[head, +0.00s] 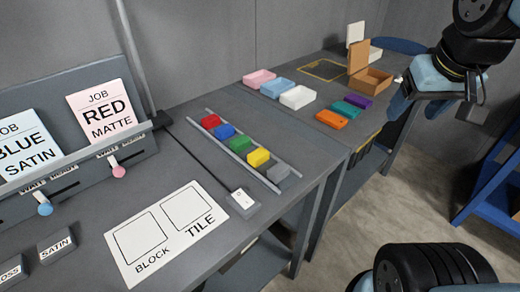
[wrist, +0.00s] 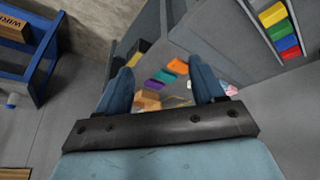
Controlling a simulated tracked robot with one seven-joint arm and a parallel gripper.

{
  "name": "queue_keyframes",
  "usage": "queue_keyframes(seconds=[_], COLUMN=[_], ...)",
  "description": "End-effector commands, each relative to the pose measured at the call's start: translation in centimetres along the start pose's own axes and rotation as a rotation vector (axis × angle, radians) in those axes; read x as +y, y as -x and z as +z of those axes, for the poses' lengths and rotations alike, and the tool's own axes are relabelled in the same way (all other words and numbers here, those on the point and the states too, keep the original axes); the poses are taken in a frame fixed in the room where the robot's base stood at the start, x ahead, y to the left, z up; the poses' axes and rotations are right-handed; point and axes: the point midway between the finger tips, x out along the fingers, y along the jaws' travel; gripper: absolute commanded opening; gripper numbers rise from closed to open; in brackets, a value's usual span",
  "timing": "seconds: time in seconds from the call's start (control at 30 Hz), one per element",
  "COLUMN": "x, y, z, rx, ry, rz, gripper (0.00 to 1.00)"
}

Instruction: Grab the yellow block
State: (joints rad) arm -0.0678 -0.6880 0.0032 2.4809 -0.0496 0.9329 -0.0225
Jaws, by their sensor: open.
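The yellow block (head: 259,157) sits in a row of coloured blocks between two grey rails on the table, with a green block on one side and a grey one on the other. In the wrist view the yellow block (wrist: 272,15) shows at the upper right, at the end of the visible row. My gripper (head: 403,100) is at the upper right of the head view, well to the right of the row and apart from it. In the wrist view its two blue fingers (wrist: 160,92) are spread, with nothing held between them.
A white card (head: 165,232) marked BLOCK and TILE lies in front of the rails, near a small white-topped device (head: 243,199). Coloured trays, tiles and an open cardboard box (head: 369,78) stand on the back table. A blue frame (head: 490,185) stands at right.

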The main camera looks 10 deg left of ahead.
Motion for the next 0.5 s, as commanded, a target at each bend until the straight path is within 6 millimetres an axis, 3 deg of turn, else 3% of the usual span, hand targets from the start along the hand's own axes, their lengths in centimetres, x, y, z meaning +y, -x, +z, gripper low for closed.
queue_keyframes(seconds=[0.5], x=[-8.9], y=[-6.7], z=[-3.4], rx=[-0.400], ry=[0.820], rz=[0.127], gripper=[0.68])
